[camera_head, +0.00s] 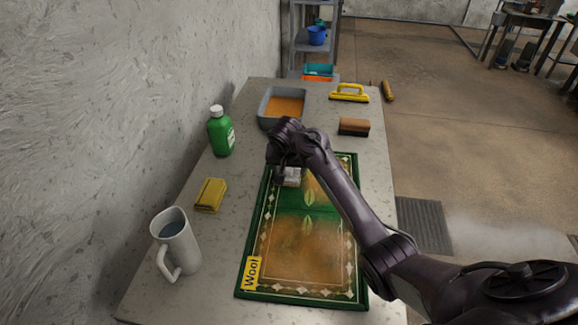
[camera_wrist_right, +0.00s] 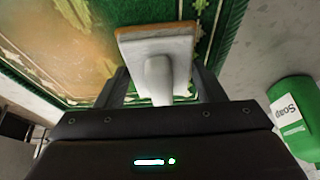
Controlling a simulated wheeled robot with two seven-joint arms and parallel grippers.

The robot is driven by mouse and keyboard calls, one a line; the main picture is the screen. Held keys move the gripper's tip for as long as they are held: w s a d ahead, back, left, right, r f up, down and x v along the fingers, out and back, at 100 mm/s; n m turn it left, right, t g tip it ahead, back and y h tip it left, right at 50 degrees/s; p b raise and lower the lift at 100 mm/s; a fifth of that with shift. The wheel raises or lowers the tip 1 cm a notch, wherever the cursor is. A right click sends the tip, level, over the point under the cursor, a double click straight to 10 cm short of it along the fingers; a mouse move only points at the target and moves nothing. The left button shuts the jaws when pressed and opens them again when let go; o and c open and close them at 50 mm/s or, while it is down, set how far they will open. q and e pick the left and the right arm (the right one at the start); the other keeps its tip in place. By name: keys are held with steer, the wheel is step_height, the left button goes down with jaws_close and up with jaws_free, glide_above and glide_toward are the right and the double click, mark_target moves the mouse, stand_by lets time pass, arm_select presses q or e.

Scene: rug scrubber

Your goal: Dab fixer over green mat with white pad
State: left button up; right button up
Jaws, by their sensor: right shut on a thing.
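The green mat (camera_head: 304,266) with a patterned border lies flat on the table, a yellow "Wool" label at its near left corner. Its middle is stained orange-brown, with a greener band across it. The white pad (camera_head: 291,181) shows under my right gripper (camera_head: 285,172), near the mat's left edge toward the far end. In the wrist view my right gripper (camera_wrist_right: 160,92) is shut on the handle of the white pad (camera_wrist_right: 158,46), which has a tan edge. The pad is over the mat; I cannot tell if it touches. My left gripper is not in view.
A grey tray (camera_head: 263,118) of orange liquid stands behind the mat. A green soap bottle (camera_head: 221,137), yellow sponge (camera_head: 210,194) and white jug (camera_head: 176,246) line the left. A brown brush (camera_head: 354,127) and yellow-handled scrubber (camera_head: 349,94) lie at the far right.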

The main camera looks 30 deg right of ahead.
steer(key=shift+f+p, duration=0.25)
steer(key=shift+p, duration=0.1)
stand_by(0.7)
steer(key=shift+s, duration=0.1)
step_height(320, 180, up, 5)
steer(key=p, duration=0.5)
steer(key=shift+f, duration=0.15)
stand_by(0.4)
